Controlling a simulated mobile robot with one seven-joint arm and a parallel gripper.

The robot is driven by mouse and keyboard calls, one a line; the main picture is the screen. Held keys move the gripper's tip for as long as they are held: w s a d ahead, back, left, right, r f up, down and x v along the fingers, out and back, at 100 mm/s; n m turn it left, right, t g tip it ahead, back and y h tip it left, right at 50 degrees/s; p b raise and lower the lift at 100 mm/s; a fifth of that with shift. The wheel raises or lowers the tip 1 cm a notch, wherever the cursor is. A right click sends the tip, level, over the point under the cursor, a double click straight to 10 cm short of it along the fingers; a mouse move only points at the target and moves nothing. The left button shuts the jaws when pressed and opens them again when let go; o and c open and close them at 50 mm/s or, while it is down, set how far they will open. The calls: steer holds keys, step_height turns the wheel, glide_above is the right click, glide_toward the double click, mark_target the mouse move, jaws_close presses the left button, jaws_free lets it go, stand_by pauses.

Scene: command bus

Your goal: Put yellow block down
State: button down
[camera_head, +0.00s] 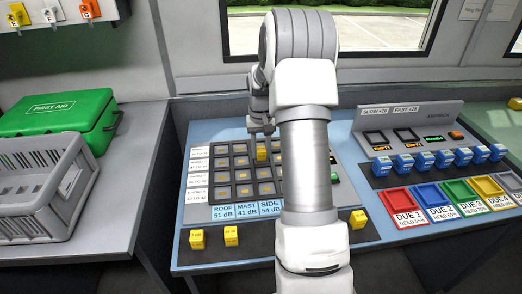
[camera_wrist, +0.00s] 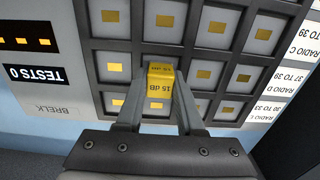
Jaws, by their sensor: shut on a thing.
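A yellow block (camera_wrist: 159,84) marked "15 dB" is between the two fingers of my gripper (camera_wrist: 160,100) in the wrist view. My gripper is shut on it. In the head view the yellow block (camera_head: 261,152) shows below my gripper (camera_head: 262,132), over the upper middle of the grey grid panel (camera_head: 204,213). The grid has square cells with small yellow marks. In the wrist view the block is over a grid cell; I cannot tell whether it touches the panel. My arm hides part of the grid's right side.
Several other yellow blocks stand along the console's front, including ones at left (camera_head: 197,239) and right (camera_head: 357,219). Blue blocks (camera_head: 442,158) and coloured trays (camera_head: 432,195) are at right. A grey crate (camera_head: 38,220) and green first-aid case (camera_head: 62,117) are on the left counter.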

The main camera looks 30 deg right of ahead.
steer(key=c, duration=0.5)
jaws_free()
steer(key=shift+f, duration=0.1)
